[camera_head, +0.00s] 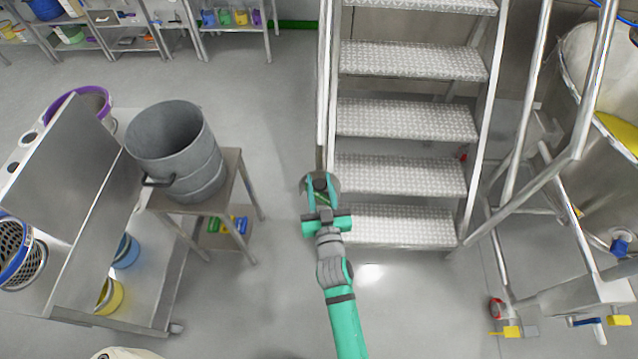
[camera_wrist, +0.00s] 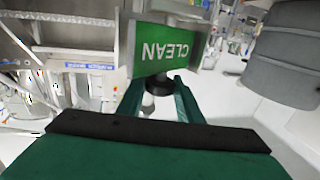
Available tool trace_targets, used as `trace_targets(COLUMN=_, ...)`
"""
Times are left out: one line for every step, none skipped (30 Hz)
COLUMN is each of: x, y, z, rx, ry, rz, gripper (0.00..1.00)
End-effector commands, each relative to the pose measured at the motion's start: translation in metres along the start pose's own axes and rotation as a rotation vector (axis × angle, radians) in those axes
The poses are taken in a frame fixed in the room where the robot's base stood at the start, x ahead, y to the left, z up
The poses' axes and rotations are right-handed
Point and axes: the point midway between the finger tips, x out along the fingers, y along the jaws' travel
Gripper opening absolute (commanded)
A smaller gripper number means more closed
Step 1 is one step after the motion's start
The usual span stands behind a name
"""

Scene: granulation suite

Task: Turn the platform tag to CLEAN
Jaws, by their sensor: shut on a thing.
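The platform tag (camera_wrist: 165,47) shows its green face with the word CLEAN in the wrist view, upside down in the picture. A dark round knob (camera_wrist: 158,84) sits just below that face, between my fingers. My gripper (camera_wrist: 160,92) is shut on the tag at this knob; the exact contact is partly hidden. In the head view my gripper (camera_head: 320,186) is at the left front side of the metal steps, beside the lower treads. The tag is mostly hidden there by my gripper.
The platform steps (camera_head: 400,175) rise just right of my gripper. A small metal table (camera_head: 235,165) with a grey bucket (camera_head: 195,165) stands to the left, beside a trolley (camera_head: 95,225). A railed frame (camera_head: 545,170) is at the right. Floor between table and steps is clear.

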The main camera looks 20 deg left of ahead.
Motion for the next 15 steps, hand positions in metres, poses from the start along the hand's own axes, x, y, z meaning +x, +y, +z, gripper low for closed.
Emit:
trace_targets(x=-0.0003, y=-0.0014, z=0.0013, rx=-0.003, ry=-0.003, rz=-0.019, gripper=0.1)
trace_targets(x=-0.0002, y=-0.0007, z=0.0012, rx=-0.004, ry=-0.003, rz=-0.027, gripper=0.1)
trace_targets(x=-0.0001, y=-0.001, z=0.0012, rx=-0.002, ry=-0.003, rz=-0.039, gripper=0.1)
trace_targets(x=0.0, y=-0.0011, z=0.0009, rx=-0.003, ry=-0.003, rz=-0.049, gripper=0.1)
trace_targets(x=-0.0003, y=-0.001, z=0.0012, rx=-0.002, ry=-0.003, rz=-0.058, gripper=0.1)
trace_targets(x=-0.0002, y=-0.0009, z=0.001, rx=-0.004, ry=-0.002, rz=-0.07, gripper=0.1)
trace_targets(x=-0.0001, y=-0.0013, z=0.001, rx=-0.003, ry=-0.003, rz=-0.08, gripper=0.1)
trace_targets(x=-0.0002, y=-0.0006, z=0.0012, rx=-0.004, ry=-0.003, rz=-0.088, gripper=0.1)
trace_targets(x=-0.0002, y=-0.0007, z=0.0014, rx=-0.003, ry=-0.004, rz=-0.101, gripper=0.1)
trace_targets(x=-0.0001, y=-0.0008, z=0.0013, rx=-0.003, ry=-0.003, rz=-0.11, gripper=0.1)
trace_targets(x=-0.0001, y=-0.0007, z=0.0014, rx=-0.002, ry=-0.003, rz=-0.119, gripper=0.1)
trace_targets(x=-0.0002, y=-0.0005, z=0.0016, rx=-0.003, ry=-0.004, rz=-0.132, gripper=0.1)
trace_targets(x=-0.0001, y=-0.0004, z=0.0017, rx=-0.003, ry=-0.004, rz=-0.141, gripper=0.1)
trace_targets(x=-0.0001, y=-0.0006, z=0.0019, rx=-0.003, ry=-0.005, rz=-0.151, gripper=0.1)
trace_targets(x=-0.0002, y=-0.0004, z=0.0018, rx=-0.004, ry=-0.004, rz=-0.164, gripper=0.1)
